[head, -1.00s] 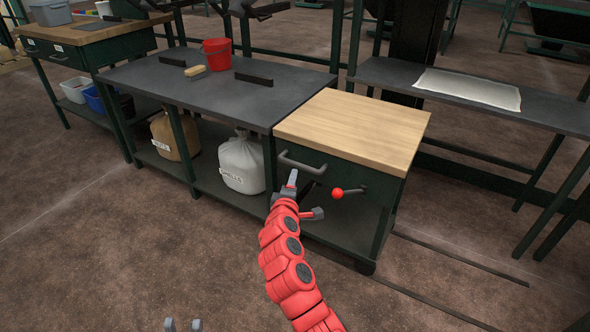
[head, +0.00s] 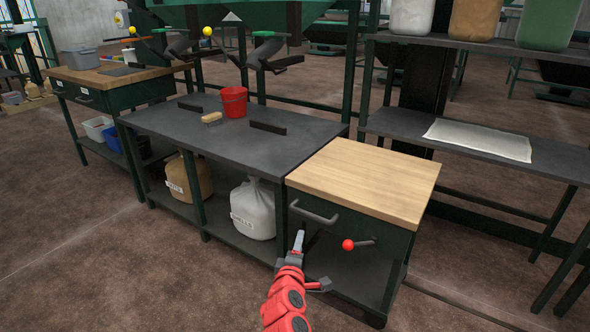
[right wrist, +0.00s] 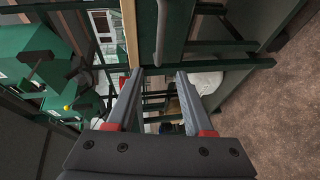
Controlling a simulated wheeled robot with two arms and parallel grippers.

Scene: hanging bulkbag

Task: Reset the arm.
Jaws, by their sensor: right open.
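My right arm is red and reaches in from the bottom of the head view. Its grey gripper (head: 299,242) is in front of the green cabinet (head: 345,222) with the wooden top, just below the grey handle (head: 314,212). In the right wrist view the gripper (right wrist: 158,78) is open, with nothing between its fingers. A grey bar (right wrist: 162,32), which looks like the handle, lies beyond the fingertips. A gap between them seems to show. My left gripper is not in view.
A red-knobbed lever (head: 348,245) sticks out of the cabinet front. The dark table (head: 230,150) beside it holds a red bucket (head: 234,102) and a brush (head: 211,118). Sacks (head: 253,209) stand on its lower shelf. The floor at the lower left is clear.

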